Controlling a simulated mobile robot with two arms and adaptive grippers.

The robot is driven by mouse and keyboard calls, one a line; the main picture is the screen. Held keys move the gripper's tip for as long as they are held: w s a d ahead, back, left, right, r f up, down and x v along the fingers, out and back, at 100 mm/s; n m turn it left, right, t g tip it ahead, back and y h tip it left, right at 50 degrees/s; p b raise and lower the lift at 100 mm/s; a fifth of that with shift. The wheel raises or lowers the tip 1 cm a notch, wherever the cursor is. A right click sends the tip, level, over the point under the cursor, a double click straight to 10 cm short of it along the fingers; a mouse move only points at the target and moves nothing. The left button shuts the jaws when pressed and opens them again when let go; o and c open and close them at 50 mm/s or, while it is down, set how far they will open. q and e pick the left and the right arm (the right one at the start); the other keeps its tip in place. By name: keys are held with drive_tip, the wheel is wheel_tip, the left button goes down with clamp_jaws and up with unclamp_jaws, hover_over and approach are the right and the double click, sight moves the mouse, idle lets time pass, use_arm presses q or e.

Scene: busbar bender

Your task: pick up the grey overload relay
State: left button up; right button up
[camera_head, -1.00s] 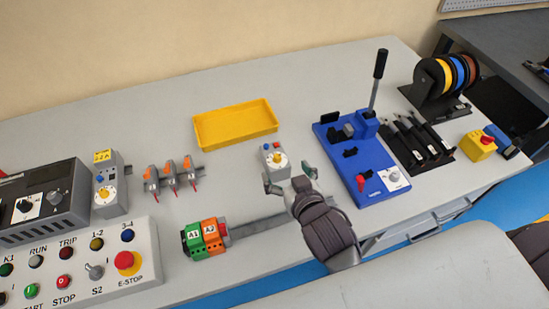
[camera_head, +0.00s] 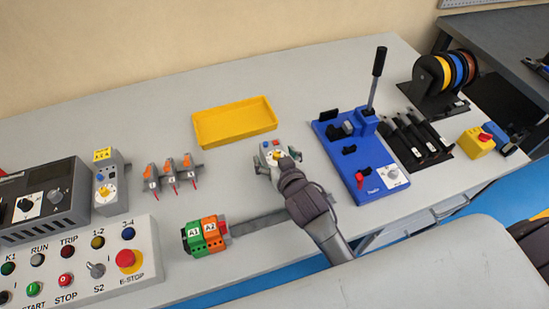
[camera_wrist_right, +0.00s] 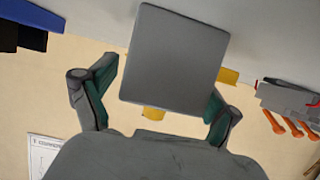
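The grey overload relay (camera_head: 265,150), a small box with blue and red buttons and a yellow dial, stands on the table in front of the yellow tray. My right gripper (camera_head: 278,162) is at the relay, with its fingers spread on either side and its hand hiding the near part. In the right wrist view the relay (camera_wrist_right: 175,55) shows as a plain grey face between the two green-padded fingers (camera_wrist_right: 162,95). A narrow gap shows at the left pad; contact at the right pad is unclear. My left gripper is not in view.
The yellow tray (camera_head: 235,123) lies behind the relay. A blue bender (camera_head: 345,170) with an upright lever stands to the right. Orange-and-grey parts (camera_head: 172,175) and a similar grey device (camera_head: 108,190) are left. A green-and-orange terminal block (camera_head: 205,236) sits in front.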

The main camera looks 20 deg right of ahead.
drive_tip(key=c, duration=1.5)
drive_tip(key=shift+o, duration=0.2)
drive_tip(key=shift+r, duration=0.55)
drive_tip(key=r, duration=0.2)
drive_tip(key=d+r, duration=0.1)
drive_tip(key=shift+s+r, duration=0.25)
drive_tip(key=shift+r, duration=0.1)
drive_tip(key=s+d+r, duration=0.5)
drive_tip(key=d+r, duration=0.1)
drive_tip(key=d, duration=0.3)
drive_tip(key=shift+d, duration=0.15)
drive_tip(key=shift+r, duration=0.2)
